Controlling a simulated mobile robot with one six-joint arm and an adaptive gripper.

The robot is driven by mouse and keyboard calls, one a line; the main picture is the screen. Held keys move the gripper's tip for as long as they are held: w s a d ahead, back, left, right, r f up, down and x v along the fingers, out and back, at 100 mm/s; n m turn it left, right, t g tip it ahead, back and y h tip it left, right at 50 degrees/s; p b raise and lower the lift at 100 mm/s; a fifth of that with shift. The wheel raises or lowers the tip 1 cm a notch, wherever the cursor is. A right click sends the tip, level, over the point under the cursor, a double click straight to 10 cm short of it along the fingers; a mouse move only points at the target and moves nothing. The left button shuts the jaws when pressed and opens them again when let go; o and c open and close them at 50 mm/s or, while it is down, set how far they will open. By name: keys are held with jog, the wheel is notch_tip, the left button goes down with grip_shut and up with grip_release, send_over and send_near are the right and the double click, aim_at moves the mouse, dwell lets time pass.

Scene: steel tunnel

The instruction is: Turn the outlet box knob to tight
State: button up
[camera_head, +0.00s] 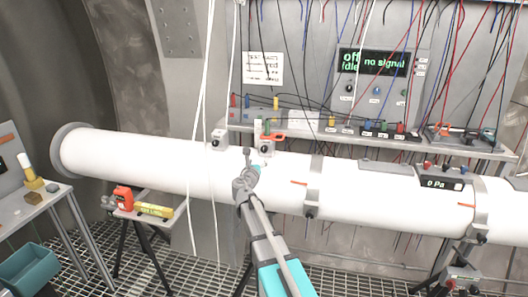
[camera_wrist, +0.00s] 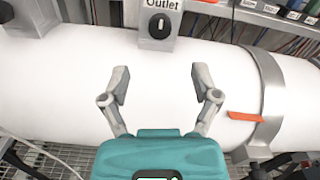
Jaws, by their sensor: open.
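The outlet box (camera_wrist: 143,40) is a grey box labelled "Outlet" on top of the white pipe, near the top of the wrist view. Its round black knob (camera_wrist: 160,26) faces me and has a pale, roughly upright mark. In the head view the right-hand of two small boxes on the pipe appears to be the outlet box (camera_head: 266,147). My gripper (camera_wrist: 160,78) is open and empty, its two fingers spread over the pipe below the knob and apart from it. In the head view my gripper (camera_head: 250,168) is in front of the pipe, just left of and below that box.
A similar box (camera_head: 218,140) with a black knob stands to the left. Grey clamps (camera_head: 313,190) ring the pipe, with an orange tab (camera_wrist: 243,116) near one. A shelf (camera_head: 470,147) with instruments and hanging cables is behind. A side table (camera_head: 60,190) stands at left.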

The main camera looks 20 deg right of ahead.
aim_at(264, 151)
jog(key=x, duration=0.9)
jog(key=shift+w+d, duration=0.15)
jog(key=shift+w, duration=0.05)
grip_shut()
